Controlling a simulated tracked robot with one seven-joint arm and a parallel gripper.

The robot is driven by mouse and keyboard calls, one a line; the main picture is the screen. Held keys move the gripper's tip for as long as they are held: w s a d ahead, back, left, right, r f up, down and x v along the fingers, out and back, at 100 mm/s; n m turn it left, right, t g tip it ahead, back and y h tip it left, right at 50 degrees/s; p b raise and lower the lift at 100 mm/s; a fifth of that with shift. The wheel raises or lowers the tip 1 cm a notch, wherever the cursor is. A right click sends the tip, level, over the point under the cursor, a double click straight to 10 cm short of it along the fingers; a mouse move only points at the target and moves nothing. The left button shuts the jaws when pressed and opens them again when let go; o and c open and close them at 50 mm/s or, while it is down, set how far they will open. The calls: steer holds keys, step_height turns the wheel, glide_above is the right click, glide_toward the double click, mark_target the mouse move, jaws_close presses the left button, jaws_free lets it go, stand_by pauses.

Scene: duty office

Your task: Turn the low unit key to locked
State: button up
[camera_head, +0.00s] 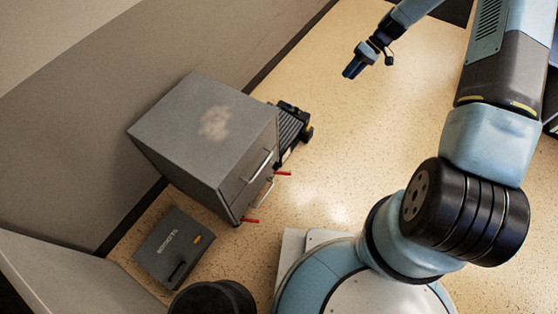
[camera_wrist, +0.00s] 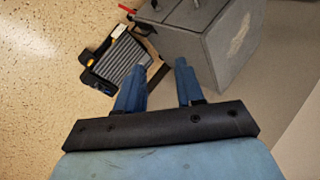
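The low unit (camera_head: 205,125) is a grey metal cabinet by the wall in the head view, with a pale worn patch on top. Its front faces right and carries metal handles (camera_head: 259,165). Two thin red pieces stick out at the front, an upper one (camera_head: 283,173) and a lower one (camera_head: 250,220); whether either is the key, and its turn, I cannot tell. My gripper (camera_head: 350,72) is in the air, up and to the right of the unit, touching nothing. In the wrist view my gripper (camera_wrist: 160,64) has its fingers apart and empty. The unit (camera_wrist: 190,40) and one red piece (camera_wrist: 127,8) show ahead.
A black ribbed device with yellow parts (camera_head: 291,128) lies on the floor behind the unit, also in the wrist view (camera_wrist: 122,60). A flat dark case (camera_head: 172,247) and a black round bin (camera_head: 213,300) are at the lower left. The speckled floor (camera_head: 340,140) right of the unit is clear.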

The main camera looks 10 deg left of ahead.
steer(key=s+a+f+g+y, duration=0.1)
steer(key=s+a+f+y, duration=0.1)
steer(key=f, duration=0.9)
steer(key=s+a+f+y, duration=0.1)
steer(key=s+a+f, duration=0.15)
steer(key=f, duration=0.75)
steer(key=y, duration=0.4)
glide_toward(274, 165)
steer(key=shift+m+t, duration=0.3)
steer(key=x, duration=0.7)
steer(key=shift+f, duration=0.25)
steer(key=shift+d, duration=0.1)
jaws_close()
